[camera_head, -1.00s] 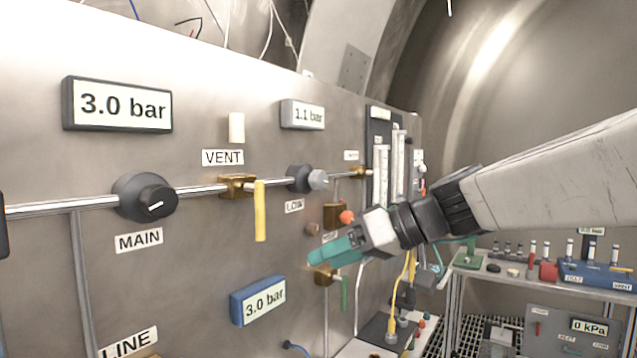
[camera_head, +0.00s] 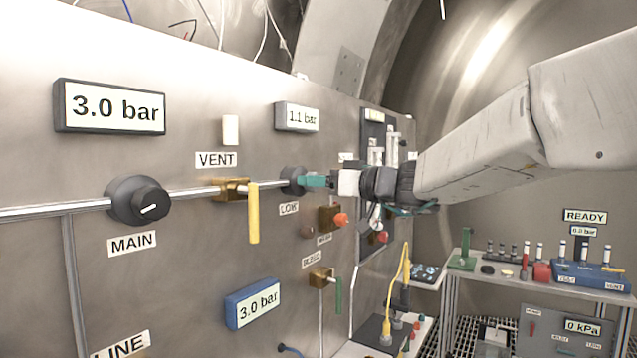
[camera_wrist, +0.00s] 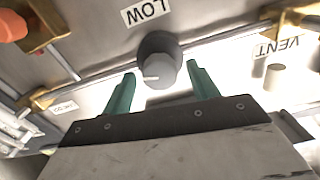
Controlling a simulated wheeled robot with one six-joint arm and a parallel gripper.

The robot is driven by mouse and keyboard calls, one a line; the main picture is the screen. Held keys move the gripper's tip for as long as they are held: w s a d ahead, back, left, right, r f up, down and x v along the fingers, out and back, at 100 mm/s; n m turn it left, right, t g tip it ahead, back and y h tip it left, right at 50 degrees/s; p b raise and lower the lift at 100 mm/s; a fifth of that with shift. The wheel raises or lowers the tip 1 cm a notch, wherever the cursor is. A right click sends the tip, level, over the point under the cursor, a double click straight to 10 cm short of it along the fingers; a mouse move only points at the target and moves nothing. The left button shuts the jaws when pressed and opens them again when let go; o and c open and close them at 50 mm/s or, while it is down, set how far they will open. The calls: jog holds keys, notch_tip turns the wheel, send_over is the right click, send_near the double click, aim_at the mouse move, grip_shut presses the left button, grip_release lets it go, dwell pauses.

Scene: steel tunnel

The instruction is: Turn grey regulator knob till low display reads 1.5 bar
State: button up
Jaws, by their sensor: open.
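The grey regulator knob (camera_wrist: 158,68) sits above the LOW label (camera_head: 289,209) on the panel pipe. In the wrist view it lies between the two teal fingers of my gripper (camera_wrist: 161,88), which are open with a gap on each side. A light pointer mark shows on its face. In the head view my gripper (camera_head: 313,181) is at the knob and hides most of its face; the dark knob base (camera_head: 291,181) shows at its left. The low display (camera_head: 297,117) above reads 1.1 bar.
The black MAIN knob (camera_head: 140,201) and yellow VENT lever (camera_head: 253,212) are to the left. An orange-red knob (camera_head: 341,220) and green lever (camera_head: 338,296) are below my gripper. Other displays (camera_head: 110,107) read 3.0 bar. A bench with tubes (camera_head: 540,275) stands at right.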

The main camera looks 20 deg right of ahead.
jog(key=shift+w+a, duration=0.1)
jog(key=c, duration=1)
jog(key=shift+m, duration=0.3)
jog(key=shift+m, duration=3.5)
jog(key=o, duration=1)
